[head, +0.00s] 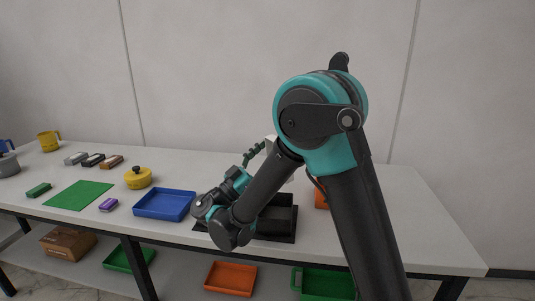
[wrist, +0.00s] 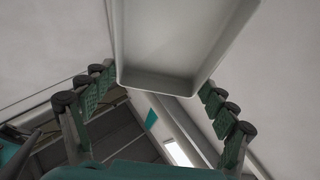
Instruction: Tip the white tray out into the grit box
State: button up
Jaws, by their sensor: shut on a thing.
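The white tray (wrist: 180,40) fills the top middle of the wrist view. Its pale inside faces the camera, and no contents show in the visible part. My gripper (wrist: 158,82) has its green-padded fingers on either side of the tray and is shut on it. In the head view my gripper (head: 253,154) is above the bench, and my arm hides most of the tray. A black open box (head: 277,216), which looks like the grit box, stands on the bench below my gripper. My forearm covers part of it, and I cannot see inside it well.
A blue tray (head: 164,204) lies left of the black box, with a yellow pot (head: 138,177) behind it. An orange object (head: 321,197) is partly hidden by my arm on the right. The bench's right end (head: 420,240) is clear.

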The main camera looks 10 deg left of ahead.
jog(key=d+g+y, duration=0.1)
jog(key=w+d+r+g+y, duration=0.1)
jog(key=y, duration=0.1)
jog(key=w+d+g+y, duration=0.1)
jog(key=shift+w+d+r+g, duration=0.15)
jog(key=shift+w+g, duration=0.1)
jog(key=shift+g, duration=0.15)
jog(key=w+d+f+g+y, duration=0.4)
jog(key=f+g+y, duration=0.1)
jog(key=g+y, duration=0.4)
jog(key=shift+d+y, duration=0.2)
jog(key=shift+y, duration=0.7)
jog(key=shift+f, duration=0.1)
